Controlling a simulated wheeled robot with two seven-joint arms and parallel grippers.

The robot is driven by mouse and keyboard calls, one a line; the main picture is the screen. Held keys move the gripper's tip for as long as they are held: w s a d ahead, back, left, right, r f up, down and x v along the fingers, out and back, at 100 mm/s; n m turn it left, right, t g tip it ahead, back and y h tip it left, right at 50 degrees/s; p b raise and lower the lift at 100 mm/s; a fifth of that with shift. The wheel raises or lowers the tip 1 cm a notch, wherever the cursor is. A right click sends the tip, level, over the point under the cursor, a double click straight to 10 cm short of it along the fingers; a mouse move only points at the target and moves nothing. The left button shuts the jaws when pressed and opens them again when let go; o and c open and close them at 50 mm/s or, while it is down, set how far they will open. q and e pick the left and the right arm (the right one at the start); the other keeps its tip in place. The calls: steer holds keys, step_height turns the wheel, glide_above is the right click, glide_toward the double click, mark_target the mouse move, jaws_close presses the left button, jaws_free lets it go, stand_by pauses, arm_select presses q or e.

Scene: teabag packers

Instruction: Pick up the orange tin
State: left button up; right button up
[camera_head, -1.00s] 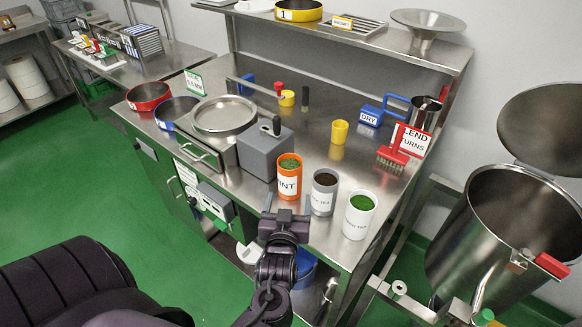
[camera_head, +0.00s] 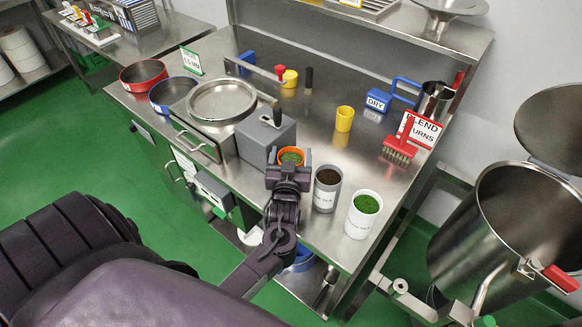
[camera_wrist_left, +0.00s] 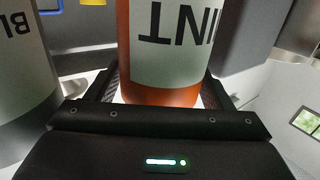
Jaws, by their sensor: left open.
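The orange tin (camera_head: 291,155), with green leaf inside, stands upright on the steel table in the head view, its lower part hidden behind my left gripper (camera_head: 288,168). In the left wrist view the orange tin (camera_wrist_left: 165,95) shows a white label reading upside down, and it sits between the two open fingers (camera_wrist_left: 160,88). The fingers stand on either side of the tin; I cannot tell whether either touches it. My right gripper is not in view.
A grey tin (camera_head: 325,190) with dark tea stands close on the right, and a white tin (camera_head: 362,216) with green leaf beyond it. A grey box (camera_head: 262,140) is just behind the orange tin.

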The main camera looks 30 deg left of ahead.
arm_select(q)
steer(key=shift+w+a+f, duration=0.1)
steer(key=shift+w+a, duration=0.25)
steer(key=shift+w, duration=0.3)
steer(key=c, duration=1)
